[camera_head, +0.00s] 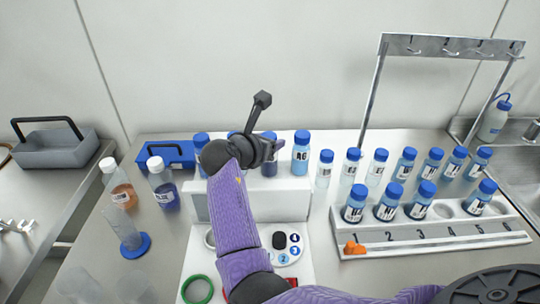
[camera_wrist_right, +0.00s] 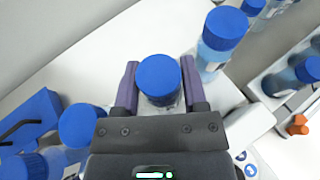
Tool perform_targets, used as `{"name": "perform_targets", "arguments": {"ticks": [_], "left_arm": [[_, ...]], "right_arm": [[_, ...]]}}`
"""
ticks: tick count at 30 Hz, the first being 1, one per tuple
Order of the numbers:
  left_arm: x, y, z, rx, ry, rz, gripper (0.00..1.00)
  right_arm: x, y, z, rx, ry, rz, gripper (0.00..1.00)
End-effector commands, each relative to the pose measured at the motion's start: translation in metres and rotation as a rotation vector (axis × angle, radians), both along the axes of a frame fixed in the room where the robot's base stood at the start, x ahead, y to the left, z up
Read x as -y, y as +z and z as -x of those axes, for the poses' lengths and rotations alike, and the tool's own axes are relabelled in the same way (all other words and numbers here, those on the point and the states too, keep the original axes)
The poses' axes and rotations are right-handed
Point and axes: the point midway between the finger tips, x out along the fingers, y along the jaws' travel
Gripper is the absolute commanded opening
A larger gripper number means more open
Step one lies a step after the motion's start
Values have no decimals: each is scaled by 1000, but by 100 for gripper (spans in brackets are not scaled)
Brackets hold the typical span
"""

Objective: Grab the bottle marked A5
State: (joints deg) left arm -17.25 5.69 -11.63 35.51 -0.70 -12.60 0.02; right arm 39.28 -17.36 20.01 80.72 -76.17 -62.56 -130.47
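My right gripper (camera_head: 264,148) reaches over the back row of blue-capped bottles. In the right wrist view its fingers (camera_wrist_right: 160,84) stand on either side of one blue-capped bottle (camera_wrist_right: 158,80); I cannot tell whether they press on it. In the head view this seems to be the bottle (camera_head: 269,168) just left of the one marked A6 (camera_head: 301,155). Its label is hidden, so I cannot read A5 on it. A6 also shows in the right wrist view (camera_wrist_right: 224,30), to the right of the fingers. My left gripper is not in view.
More blue-capped bottles (camera_head: 202,142) stand left of my gripper, close by. Several bottles and a numbered rack (camera_head: 440,236) fill the right, under a metal hook frame (camera_head: 450,46). A blue carrier (camera_head: 166,153) and white-capped bottles (camera_head: 163,186) stand left.

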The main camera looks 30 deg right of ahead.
Motion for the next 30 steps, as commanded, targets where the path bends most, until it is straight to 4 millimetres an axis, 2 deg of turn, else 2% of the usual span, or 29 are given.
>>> {"name": "perform_targets", "arguments": {"ticks": [1,7,15,17,21,24,27,30], "left_arm": [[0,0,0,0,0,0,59],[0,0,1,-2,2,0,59],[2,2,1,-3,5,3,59],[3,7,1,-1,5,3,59],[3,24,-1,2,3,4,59],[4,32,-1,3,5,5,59],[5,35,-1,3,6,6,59],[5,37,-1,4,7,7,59]], "right_arm": [[0,0,0,0,0,0,42],[0,0,0,0,0,0,0],[0,4,0,1,0,0,0],[0,16,0,3,-1,1,0],[0,57,0,7,0,1,0],[0,81,0,6,-1,0,0],[0,95,0,4,0,0,0],[1,101,0,2,1,0,0]]}}
